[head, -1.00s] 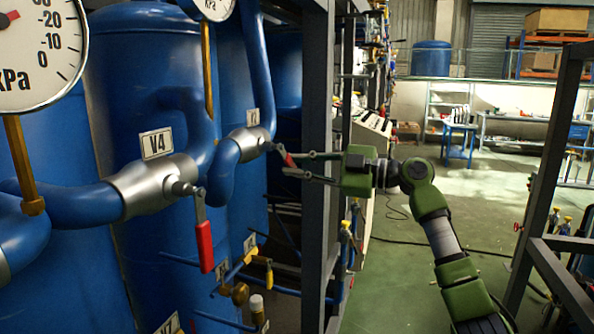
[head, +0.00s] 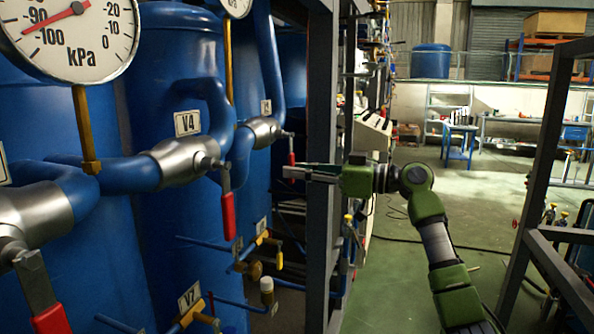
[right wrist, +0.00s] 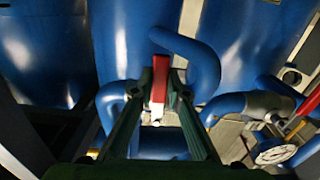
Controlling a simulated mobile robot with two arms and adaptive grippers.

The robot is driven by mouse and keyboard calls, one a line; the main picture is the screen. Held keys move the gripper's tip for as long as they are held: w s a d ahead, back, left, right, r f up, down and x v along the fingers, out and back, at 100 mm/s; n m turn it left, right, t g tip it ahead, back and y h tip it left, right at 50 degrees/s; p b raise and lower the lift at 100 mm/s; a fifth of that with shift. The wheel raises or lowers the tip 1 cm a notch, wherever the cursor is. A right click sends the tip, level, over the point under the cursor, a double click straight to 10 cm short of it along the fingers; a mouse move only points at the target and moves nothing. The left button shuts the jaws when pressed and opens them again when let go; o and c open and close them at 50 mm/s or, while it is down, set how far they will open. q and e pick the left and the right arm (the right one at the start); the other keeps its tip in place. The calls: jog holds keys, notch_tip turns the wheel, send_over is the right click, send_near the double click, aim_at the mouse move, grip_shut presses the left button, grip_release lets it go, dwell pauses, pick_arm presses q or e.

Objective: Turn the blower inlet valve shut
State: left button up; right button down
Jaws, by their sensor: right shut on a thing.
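The silver valve (head: 263,131) at the far end of the blue pipe row carries a red lever (head: 291,157), which hangs about straight down. A small label (head: 266,107) above it is too small to read surely. My right gripper (head: 288,172) reaches in from the right and is shut on this red lever near its lower end. In the right wrist view, the red lever (right wrist: 159,82) stands between the two green fingers (right wrist: 159,95). My left gripper is not in view.
Valve V4 (head: 183,162) with its hanging red lever (head: 228,215) is nearer, and another silver valve (head: 35,215) is at the left edge. A dark frame post (head: 319,200) stands by my right gripper. A pressure gauge (head: 70,35) fills the upper left. Open floor lies right.

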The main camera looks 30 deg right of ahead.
jog(key=shift+s+a+m, duration=0.15)
jog(key=shift+a+m, duration=0.05)
jog(key=shift+m, duration=0.2)
jog(key=c, duration=2)
grip_release()
jog(key=shift+o, duration=0.2)
jog(key=v, duration=1.2)
jog(key=shift+f, duration=0.1)
